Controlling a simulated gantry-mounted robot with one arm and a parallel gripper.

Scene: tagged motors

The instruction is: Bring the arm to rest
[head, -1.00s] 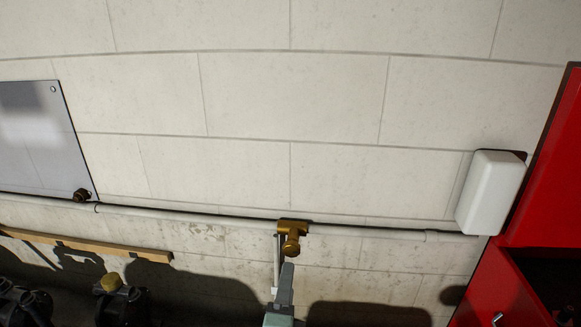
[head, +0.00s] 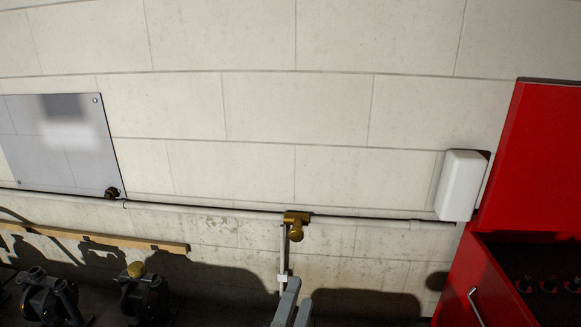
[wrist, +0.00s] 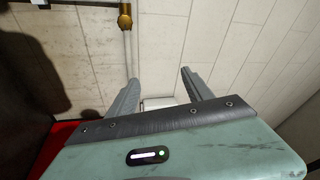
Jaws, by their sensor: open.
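The rest of my arm is below the edge of the head view.
A pipe with a brass valve (head: 297,222) runs along the block wall. A white wall box (head: 460,185) is beside a red cabinet (head: 530,160) at right. Dark motors (head: 145,297) stand at lower left under a wooden rail (head: 100,238). A grey panel (head: 60,145) hangs at left.

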